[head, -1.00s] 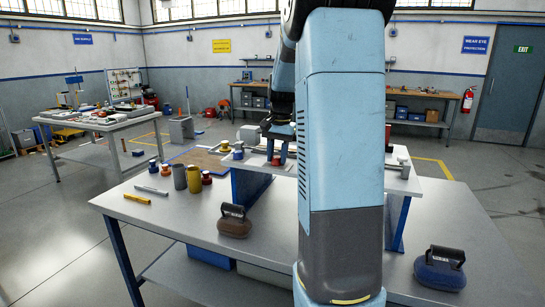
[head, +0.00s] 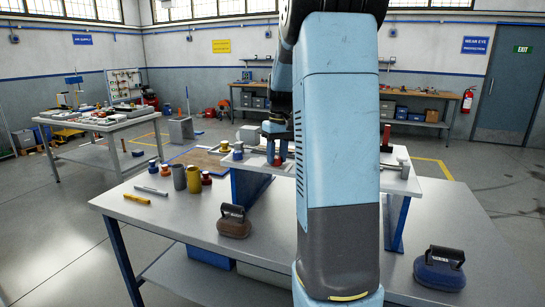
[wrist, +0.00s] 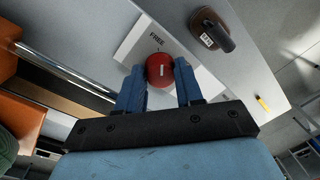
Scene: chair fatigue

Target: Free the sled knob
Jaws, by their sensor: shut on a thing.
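A round red knob (wrist: 160,70) with a pale mark on its top sits between my fingers in the wrist view. It shows small and partly hidden in the head view (head: 277,161). My gripper (wrist: 158,76) has its two blue fingers closed on either side of the knob. In the head view my gripper (head: 277,152) points down at the raised grey shelf on the bench. A white plate (wrist: 136,45) marked "FREE" lies beside the knob. The sled under the knob is mostly hidden by my fingers.
A brown weight (head: 234,222) and a dark blue weight (head: 439,268), both with handles, stand on the lower bench top (head: 160,217). Several small pots and a yellow marker (head: 137,199) are at its left. A metal rod (wrist: 68,70) runs along the left in the wrist view.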

